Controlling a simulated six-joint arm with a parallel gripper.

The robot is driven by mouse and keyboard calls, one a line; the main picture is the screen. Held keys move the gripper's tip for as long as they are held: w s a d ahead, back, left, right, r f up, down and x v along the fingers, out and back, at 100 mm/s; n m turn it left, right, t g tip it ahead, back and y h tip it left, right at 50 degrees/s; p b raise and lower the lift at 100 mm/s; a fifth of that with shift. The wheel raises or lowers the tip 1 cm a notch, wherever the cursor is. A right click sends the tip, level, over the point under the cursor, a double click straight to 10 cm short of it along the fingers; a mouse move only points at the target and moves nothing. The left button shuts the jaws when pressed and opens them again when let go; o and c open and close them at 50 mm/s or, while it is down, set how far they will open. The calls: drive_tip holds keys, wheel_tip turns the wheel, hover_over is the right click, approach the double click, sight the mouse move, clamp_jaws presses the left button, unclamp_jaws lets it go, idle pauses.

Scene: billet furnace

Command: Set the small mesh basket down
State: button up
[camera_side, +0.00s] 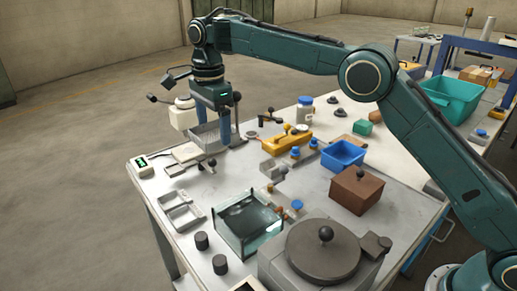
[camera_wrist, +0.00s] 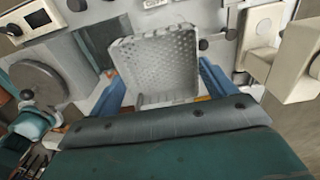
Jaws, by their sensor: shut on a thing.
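The small mesh basket (camera_side: 205,137) is a light grey perforated box at the far left part of the bench. In the wrist view the basket (camera_wrist: 155,65) fills the space between the blue fingers, its open top and holed floor showing. My gripper (camera_side: 229,143) points down and is shut on the basket. The gripper also shows in the wrist view (camera_wrist: 160,92), a blue finger on each side of the basket. I cannot tell whether the basket's underside touches the surface below.
A glass tank (camera_side: 247,224), a metal tray (camera_side: 181,211) and a round-lidded unit (camera_side: 322,250) stand nearer the camera. A yellow fixture (camera_side: 286,140), blue bin (camera_side: 343,155) and brown box (camera_side: 356,190) lie to the right. Bare bench shows around the tray.

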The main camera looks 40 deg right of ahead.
drive_tip(key=s+r, duration=0.3)
drive_tip(key=s, duration=0.3)
drive_tip(key=s+r, duration=0.3)
drive_tip(key=s, duration=0.4)
drive_tip(key=shift+a+r, duration=0.2)
drive_tip(key=shift+r, duration=0.05)
wheel_tip(320, 180, down, 16)
idle(0.3)
drive_tip(key=shift+f, duration=2)
drive_tip(key=shift+f, duration=0.75)
drive_tip(key=o, duration=1)
drive_tip(key=shift+s, duration=0.1)
drive_tip(key=shift+o, duration=0.2)
